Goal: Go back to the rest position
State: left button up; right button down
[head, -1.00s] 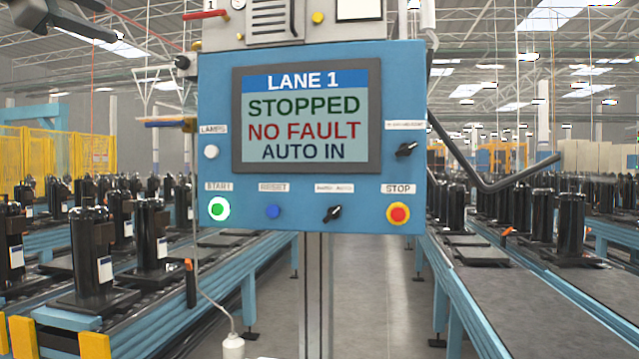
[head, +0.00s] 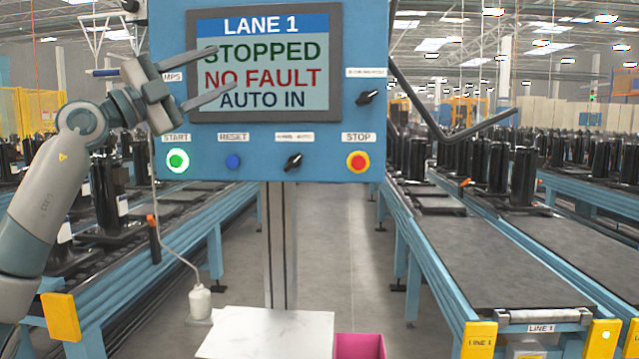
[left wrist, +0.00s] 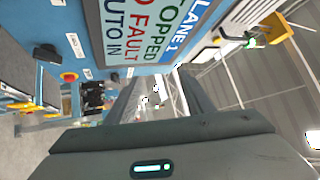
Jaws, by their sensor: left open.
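My left gripper (head: 219,78) is raised in front of the blue control panel (head: 262,148), over the left part of its screen (head: 260,103). Its two fingers are spread apart with nothing between them. The screen reads LANE 1, STOPPED, NO FAULT, AUTO IN. In the left wrist view the fingers (left wrist: 160,95) reach toward the panel, whose screen (left wrist: 135,30) appears turned on its side. I cannot tell whether the fingertips touch anything. My right gripper is not in view.
The green START button (head: 177,160) is lit, beside a blue RESET button (head: 233,161) and red STOP button (head: 357,161). Conveyors with black compressors (head: 522,176) run on both sides. A white surface (head: 265,333) and pink bin (head: 360,346) sit low in front.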

pick_arm(q)
jog(key=s+a+f+n+t+y, duration=0.25)
jog(key=f+n+y, duration=0.5)
jog(key=f, duration=1.15)
jog(key=s+a+f+n+t+y, duration=0.1)
jog(key=s+a+f+n+y, duration=0.2)
jog(key=f+n+y, duration=1)
jog(key=s+a+f+n+t, duration=0.15)
jog(key=f+n, duration=0.35)
jog(key=f, duration=1.9)
jog(key=s+f+g, duration=0.8)
jog(key=s+f, duration=0.8)
jog(key=f, duration=0.4)
jog(key=s+d+f+m+g+h, duration=0.1)
jog(key=s+d+f+g, duration=0.2)
jog(key=s, duration=0.6)
jog(key=s+f+g+h, duration=0.1)
jog(key=s+f+g, duration=0.1)
jog(key=s+f, duration=0.5)
jog(key=s+d+f+m+g+h, duration=0.1)
jog(key=s+d+f+g+h, duration=0.15)
jog(key=s, duration=0.85)
jog(key=s+x, duration=0.1)
jog(key=x, duration=1.5)
jog(key=s+d+f+t, duration=0.1)
jog(key=s+f, duration=0.2)
jog(key=f, duration=1.5)
jog(key=shift+d+f, duration=0.2)
jog(key=shift+f, duration=0.1)
